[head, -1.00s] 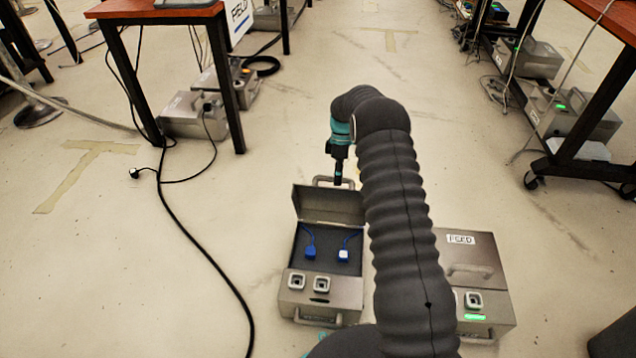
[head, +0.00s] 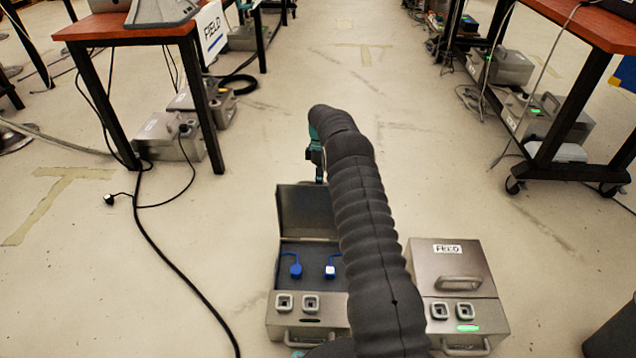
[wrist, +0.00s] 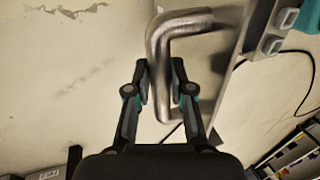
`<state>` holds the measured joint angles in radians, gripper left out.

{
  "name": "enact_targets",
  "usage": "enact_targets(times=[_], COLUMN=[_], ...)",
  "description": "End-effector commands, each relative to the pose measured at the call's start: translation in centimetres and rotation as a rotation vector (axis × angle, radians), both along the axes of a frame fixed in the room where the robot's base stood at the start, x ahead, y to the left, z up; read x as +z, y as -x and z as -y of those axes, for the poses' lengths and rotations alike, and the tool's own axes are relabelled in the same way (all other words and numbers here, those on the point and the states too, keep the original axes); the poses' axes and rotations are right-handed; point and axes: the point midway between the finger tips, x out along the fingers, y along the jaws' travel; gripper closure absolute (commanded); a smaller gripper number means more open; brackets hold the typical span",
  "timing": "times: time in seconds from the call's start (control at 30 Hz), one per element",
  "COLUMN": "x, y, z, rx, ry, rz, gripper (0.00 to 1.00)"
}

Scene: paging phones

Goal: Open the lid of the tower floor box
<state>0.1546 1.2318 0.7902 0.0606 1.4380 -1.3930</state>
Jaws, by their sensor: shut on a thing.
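The left floor box (head: 304,334) has its lid (head: 305,211) raised, standing up at the far side with the inside facing me. I read no label on this box. My gripper (head: 318,172), partly hidden by my arm in the head view, is behind the lid's top. In the wrist view my gripper (wrist: 160,75) is shut on a bent metal handle (wrist: 160,42), the lid's handle. The lid's edge shows as a grey strip beside it at the right.
A shut box labelled FIELD (head: 457,268) stands to the right of the open one. A black cable (head: 172,262) runs along the floor at the left. Desks stand at left (head: 125,30) and right (head: 585,28), the right one on castors. Floor beyond the boxes is clear.

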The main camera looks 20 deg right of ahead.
Motion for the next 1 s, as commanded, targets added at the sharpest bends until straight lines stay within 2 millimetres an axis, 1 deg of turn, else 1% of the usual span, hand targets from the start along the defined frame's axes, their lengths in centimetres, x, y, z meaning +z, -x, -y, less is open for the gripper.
enact_targets(times=[0.03,0.17,0.2,0.27,0.57,0.67,0.77,1.0], x=[-0.3,-0.3,-0.3,-0.3,-0.1,0.4,1.6,5.0], y=[-0.1,-0.1,0.0,0.0,0.0,-0.2,-0.6,-1.7], z=[-0.2,-0.1,-0.1,0.0,0.3,0.3,0.4,0.8], rx=[-0.003,-0.005,-0.005,-0.005,-0.007,-0.007,-0.006,-0.006], ry=[-0.003,-0.003,-0.003,-0.003,-0.002,-0.002,-0.002,-0.002], rz=[0.002,0.003,0.002,0.002,0.002,0.003,0.005,0.004], gripper=[1.00,1.00,0.68,0.53,0.53,0.53,0.53,0.53])
